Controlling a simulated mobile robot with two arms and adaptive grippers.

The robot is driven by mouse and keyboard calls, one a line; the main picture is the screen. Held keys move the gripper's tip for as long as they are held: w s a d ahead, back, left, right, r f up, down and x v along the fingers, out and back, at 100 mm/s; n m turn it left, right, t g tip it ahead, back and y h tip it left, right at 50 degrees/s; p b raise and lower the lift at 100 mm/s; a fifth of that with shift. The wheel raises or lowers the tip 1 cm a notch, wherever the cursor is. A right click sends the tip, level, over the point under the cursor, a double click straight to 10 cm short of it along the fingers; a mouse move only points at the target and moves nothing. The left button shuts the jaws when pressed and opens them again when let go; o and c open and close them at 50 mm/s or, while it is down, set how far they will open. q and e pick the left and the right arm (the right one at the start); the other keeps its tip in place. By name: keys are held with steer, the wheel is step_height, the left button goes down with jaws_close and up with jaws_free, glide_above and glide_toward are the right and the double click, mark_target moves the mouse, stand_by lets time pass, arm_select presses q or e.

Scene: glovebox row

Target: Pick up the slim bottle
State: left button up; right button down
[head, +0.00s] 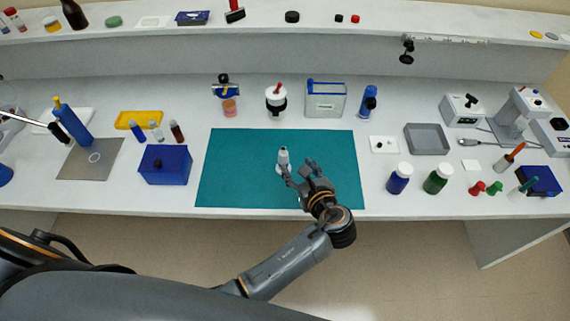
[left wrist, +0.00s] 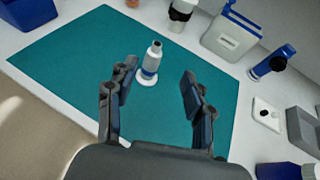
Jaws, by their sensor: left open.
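The slim bottle (head: 283,157) is white and grey with a blue band and stands upright on the teal mat (head: 230,165). In the left wrist view the bottle (left wrist: 151,62) has a round white foot and shows beyond the fingertips, roughly in line with the gap between them. My left gripper (head: 298,169) is open and empty, just right of and in front of the bottle in the head view. Its two fingers (left wrist: 157,80) stand wide apart in the left wrist view. No contact with the bottle shows. My right gripper is not in view.
A white-and-black container (head: 276,103), a grey box with a blue handle (head: 325,101) and a blue bottle (head: 369,103) stand behind the mat. A blue box (head: 165,165) stands to its left. Blue and green jars (head: 435,180) stand to its right. The mat around the bottle is clear.

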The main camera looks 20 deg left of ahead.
mark_target(284, 152)
arm_select(q)
steer(key=b+x, duration=0.1)
steer(key=x, duration=0.1)
steer(key=b+x, duration=0.2)
steer(key=x, duration=0.1)
steer(key=shift+f, duration=0.35)
steer(key=shift+w+a+b, duration=0.3)
steer(key=shift+w+b, duration=0.05)
steer(key=shift+w, duration=0.1)
steer(key=b+x, duration=0.2)
steer(key=b, duration=0.1)
steer(key=b+x, duration=0.2)
steer(key=shift+s+a+f, duration=0.2)
steer(key=shift+s+f, duration=0.1)
steer(key=shift+w+a+f+b, duration=0.1)
steer(key=shift+w+a+b, duration=0.2)
steer(key=shift+w+b, duration=0.2)
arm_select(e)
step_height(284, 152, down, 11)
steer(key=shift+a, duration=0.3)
arm_select(q)
jaws_close()
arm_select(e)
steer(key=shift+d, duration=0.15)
